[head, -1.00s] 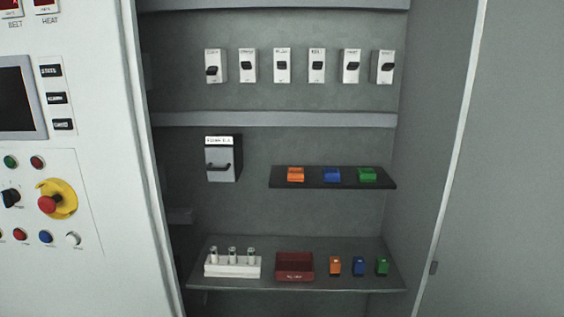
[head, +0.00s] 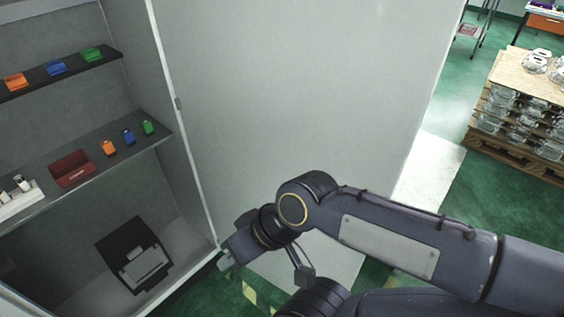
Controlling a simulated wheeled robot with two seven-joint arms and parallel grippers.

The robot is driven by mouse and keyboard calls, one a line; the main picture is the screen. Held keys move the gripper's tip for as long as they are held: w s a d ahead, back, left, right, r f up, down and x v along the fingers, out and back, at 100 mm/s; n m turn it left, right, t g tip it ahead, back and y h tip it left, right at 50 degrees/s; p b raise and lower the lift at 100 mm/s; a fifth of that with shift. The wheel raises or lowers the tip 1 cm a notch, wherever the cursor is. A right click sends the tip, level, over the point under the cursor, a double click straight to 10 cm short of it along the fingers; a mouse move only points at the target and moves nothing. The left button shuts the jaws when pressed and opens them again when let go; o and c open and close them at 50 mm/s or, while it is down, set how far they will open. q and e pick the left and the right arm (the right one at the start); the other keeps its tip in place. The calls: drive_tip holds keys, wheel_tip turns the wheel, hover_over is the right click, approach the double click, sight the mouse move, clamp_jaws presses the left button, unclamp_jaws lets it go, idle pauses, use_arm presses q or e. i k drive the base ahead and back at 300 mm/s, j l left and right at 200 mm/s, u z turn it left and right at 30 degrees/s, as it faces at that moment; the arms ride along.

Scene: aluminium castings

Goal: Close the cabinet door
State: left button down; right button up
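The cabinet door (head: 290,100) is a large plain light-grey panel in the middle of the head view. It stands open, swung out to the right of the cabinet. The cabinet (head: 190,190) is open at the left, with its shelves and floor exposed. My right gripper (head: 226,261) is at the cabinet's lower right front edge, near the lower hinge side of the door. Its fingers are small and partly hidden by the wrist, so I cannot tell whether they are open or touching anything. My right arm covers the lower part of the door. My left gripper is not in view.
Shelves hold coloured blocks (head: 56,68) and a dark red bin (head: 72,168). A black device (head: 134,255) sits on the cabinet floor. A pallet (head: 515,155) with castings stands at the right. Green floor (head: 470,210) is free between door and pallet.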

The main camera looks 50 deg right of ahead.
sight(270, 93)
drive_tip(key=k+l+u, duration=0.1)
drive_tip(key=k, duration=0.4)
drive_tip(key=k+l, duration=0.1)
drive_tip(key=k, duration=0.4)
drive_tip(key=k+l, duration=0.1)
drive_tip(key=l, duration=0.35)
drive_tip(key=k+l+u, duration=0.15)
drive_tip(key=l, duration=0.3)
drive_tip(key=k+l, duration=0.1)
drive_tip(key=l, duration=0.3)
drive_tip(key=i+l, duration=0.1)
drive_tip(key=l, duration=0.4)
drive_tip(key=i+l+u, duration=0.1)
drive_tip(key=l, duration=0.35)
drive_tip(key=i+l, duration=0.15)
drive_tip(key=l, duration=0.35)
drive_tip(key=u, duration=0.05)
